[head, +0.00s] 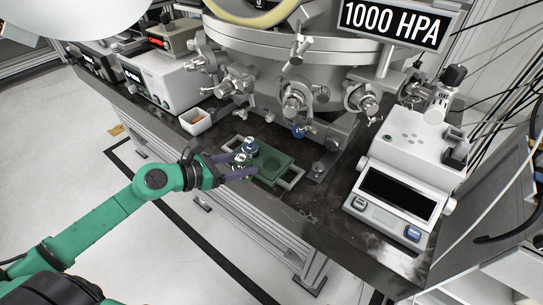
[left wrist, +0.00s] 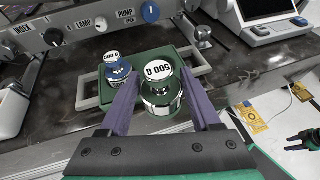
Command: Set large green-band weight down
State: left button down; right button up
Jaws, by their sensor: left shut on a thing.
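The large green-band weight (left wrist: 160,92), a silver cylinder labelled 500 G, stands between the fingers of my left gripper (left wrist: 157,112) in the left wrist view. In the head view my left gripper (head: 238,168) is shut on this weight (head: 242,160) at the left end of the green tray (head: 285,158). Whether the weight's base touches the tray is hidden. A blue-band weight (left wrist: 117,72) stands just beside it on the tray. My right gripper (left wrist: 292,143) shows small at the right edge of the left wrist view, fingers apart, empty.
The tray has pale handles and lies on a dark bench. A balance (head: 390,185) stands to its right, the metal chamber with valves (head: 295,95) behind. A small white bin (head: 196,122) is left of the tray. Cables hang at the far right.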

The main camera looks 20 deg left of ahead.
pick_arm(q)
jog(key=w+d+p, duration=0.1)
jog(key=w+d, duration=0.1)
jog(key=w+d+p, duration=0.1)
jog(key=w, duration=0.2)
jog(key=w+d, duration=0.2)
jog(key=shift+w+d+r+p, duration=0.25)
jog(key=shift+w+d+p, duration=0.05)
jog(key=shift+p, duration=0.1)
notch_tip(320, 180, down, 4)
jog(key=shift+s+d+r+b, duration=0.1)
jog(key=shift+d+b, duration=0.05)
jog(key=shift+b, duration=0.2)
jog(key=shift+s, duration=0.15)
jog(key=shift+c, duration=0.5)
grip_release()
jog(key=shift+f, duration=0.3)
jog(key=shift+w, duration=0.3)
jog(key=shift+r, duration=0.1)
jog(key=shift+s+r, duration=0.1)
jog(key=shift+r, duration=0.05)
